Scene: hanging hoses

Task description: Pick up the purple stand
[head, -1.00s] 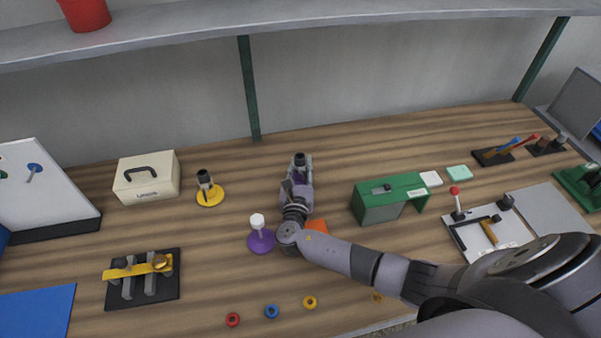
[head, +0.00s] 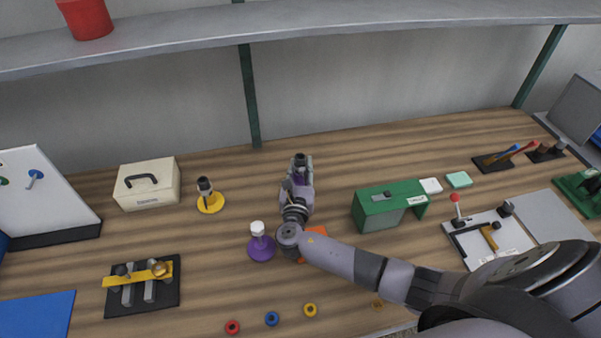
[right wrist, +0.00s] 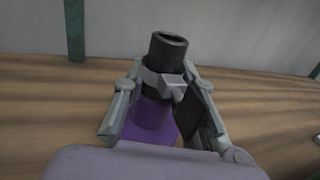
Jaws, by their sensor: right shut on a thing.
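The purple stand (right wrist: 150,122) shows large in the right wrist view, a purple cone with a dark hollow tube on top. It stands between the two grey fingers of my right gripper (right wrist: 170,95), which is shut on it. In the head view the stand's dark top (head: 300,158) shows at the far end of my right gripper (head: 299,178), with a little purple between the fingers. The stand looks upright; its base is mostly hidden, and I cannot tell whether it touches the table. My left gripper is in neither view.
A purple base with a white top (head: 259,242) stands left of my right wrist, and an orange piece (head: 318,232) lies partly under it. A yellow stand (head: 209,202) is to the left, a green box (head: 385,205) to the right. A shelf (head: 190,38) runs above the back.

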